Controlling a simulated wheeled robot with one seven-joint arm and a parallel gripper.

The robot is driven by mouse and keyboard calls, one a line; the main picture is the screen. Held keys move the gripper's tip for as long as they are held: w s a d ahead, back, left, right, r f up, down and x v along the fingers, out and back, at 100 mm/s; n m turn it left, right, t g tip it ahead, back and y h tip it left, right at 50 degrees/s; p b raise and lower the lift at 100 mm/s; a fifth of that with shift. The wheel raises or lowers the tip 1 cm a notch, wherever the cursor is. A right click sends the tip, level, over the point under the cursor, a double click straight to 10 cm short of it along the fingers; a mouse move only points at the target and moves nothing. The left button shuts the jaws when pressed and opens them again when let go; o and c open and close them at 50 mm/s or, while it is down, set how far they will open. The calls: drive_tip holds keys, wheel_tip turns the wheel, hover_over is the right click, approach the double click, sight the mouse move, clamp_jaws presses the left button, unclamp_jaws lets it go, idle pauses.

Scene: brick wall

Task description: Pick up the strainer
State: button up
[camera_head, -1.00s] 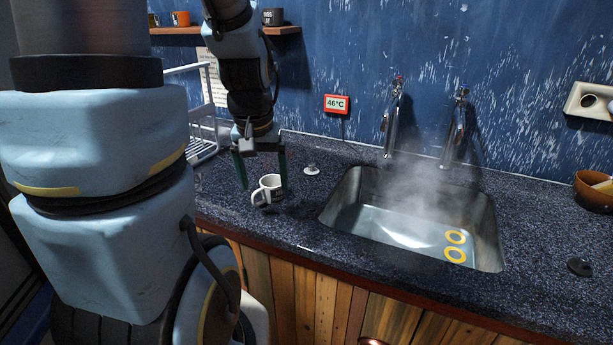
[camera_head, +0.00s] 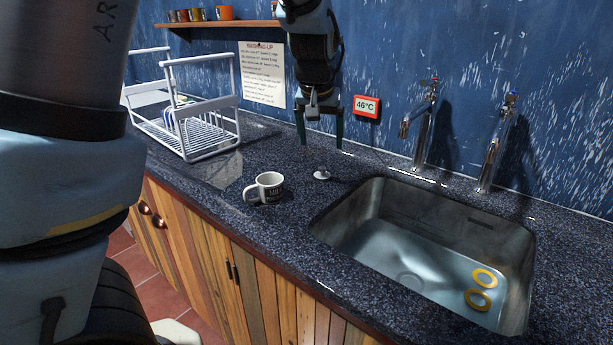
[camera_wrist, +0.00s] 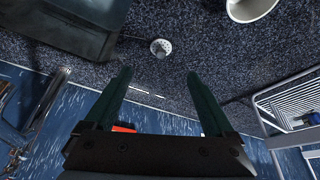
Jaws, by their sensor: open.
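The strainer (camera_head: 322,174) is a small, pale metal disc with a knob, lying on the dark speckled counter (camera_head: 215,183) left of the sink. It also shows in the wrist view (camera_wrist: 161,47), where holes in its top are visible. My gripper (camera_head: 321,142) is open and empty, pointing down above the counter near the strainer. In the wrist view, the strainer lies just beyond the open fingertips (camera_wrist: 158,74), roughly centred between them, not touching either finger.
A white mug (camera_head: 266,187) stands left of the strainer. A white dish rack (camera_head: 205,115) stands at the left.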

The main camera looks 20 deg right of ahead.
hover_over(322, 168)
drive_tip(key=s+a, duration=0.1)
drive_tip(key=s, duration=0.1)
drive_tip(key=f, duration=0.4)
drive_tip(key=shift+w+a+f, duration=0.15)
drive_tip(key=shift+w+f, duration=0.05)
drive_tip(key=shift+f, duration=0.05)
drive_tip(key=shift+s+p+x, duration=0.2)
drive_tip(key=shift+p+x, duration=0.4)
drive_tip(key=shift+x, duration=2.25)
drive_tip(key=shift+a+f, duration=0.1)
clamp_jaws()
